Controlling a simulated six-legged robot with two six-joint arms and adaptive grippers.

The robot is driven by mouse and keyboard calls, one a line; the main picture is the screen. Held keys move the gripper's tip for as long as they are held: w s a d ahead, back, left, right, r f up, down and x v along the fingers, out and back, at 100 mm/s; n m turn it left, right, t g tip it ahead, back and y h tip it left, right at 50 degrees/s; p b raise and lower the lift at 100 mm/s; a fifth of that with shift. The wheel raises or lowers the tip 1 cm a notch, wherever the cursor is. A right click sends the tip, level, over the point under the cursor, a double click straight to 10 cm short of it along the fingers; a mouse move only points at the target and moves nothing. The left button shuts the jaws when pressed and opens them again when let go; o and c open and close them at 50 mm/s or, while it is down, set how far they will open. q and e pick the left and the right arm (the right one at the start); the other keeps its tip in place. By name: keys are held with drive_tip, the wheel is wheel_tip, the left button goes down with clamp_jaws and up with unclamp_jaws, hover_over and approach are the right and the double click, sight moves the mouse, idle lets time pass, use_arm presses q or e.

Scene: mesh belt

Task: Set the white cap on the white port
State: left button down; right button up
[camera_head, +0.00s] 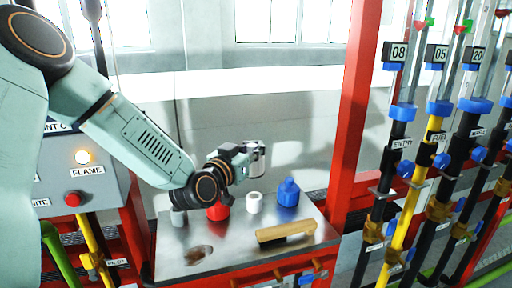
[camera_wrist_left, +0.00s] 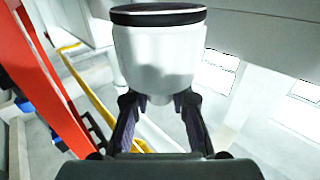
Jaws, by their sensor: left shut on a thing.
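My left gripper (camera_head: 244,160) is shut on a white cap (camera_wrist_left: 160,55) and holds it in the air. In the left wrist view the cap has a rounded white body with a black band at its wide end, and the gripper fingers (camera_wrist_left: 160,115) close on its narrow end. The cap also shows in the head view (camera_head: 257,152), small and partly hidden by the gripper. The white port (camera_head: 255,203) is a short white cylinder standing on the metal bench, below the held cap and apart from it. My right gripper is not in view.
The metal bench (camera_head: 235,245) also carries a grey port (camera_head: 178,217), a red piece (camera_head: 218,211), a blue capped piece (camera_head: 288,192) and a wooden-handled brush (camera_head: 286,232). A red post (camera_head: 355,110) rises at the bench's right, beside several vertical tubes.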

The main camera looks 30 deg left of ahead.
sight(256, 167)
use_arm(q)
drive_tip(key=shift+s+d+r, duration=0.1)
drive_tip(key=shift+d+r, duration=0.1)
drive_tip(key=shift+d, duration=0.1)
drive_tip(key=shift+d+r+h, duration=0.15)
drive_tip(key=shift+r+h, duration=0.1)
drive_tip(key=shift+h, duration=0.05)
drive_tip(key=f, duration=0.1)
drive_tip(key=f+b, duration=0.1)
drive_tip(key=shift+w+a+f+b, duration=0.2)
drive_tip(key=shift+a+f+b, duration=0.1)
drive_tip(key=shift+a+f, duration=0.05)
drive_tip(key=shift+f, duration=0.35)
drive_tip(key=shift+s+d+f+b, duration=0.15)
drive_tip(key=shift+d+f+b, duration=0.2)
drive_tip(key=shift+f+b, duration=0.6)
drive_tip(key=shift+a+f+b, duration=0.1)
drive_tip(key=shift+f+b, duration=0.1)
drive_tip(key=shift+b, duration=0.2)
drive_tip(key=shift+a+f, duration=0.2)
drive_tip(key=shift+f, duration=0.15)
drive_tip(key=shift+d+r, duration=0.2)
drive_tip(key=shift+d, duration=0.05)
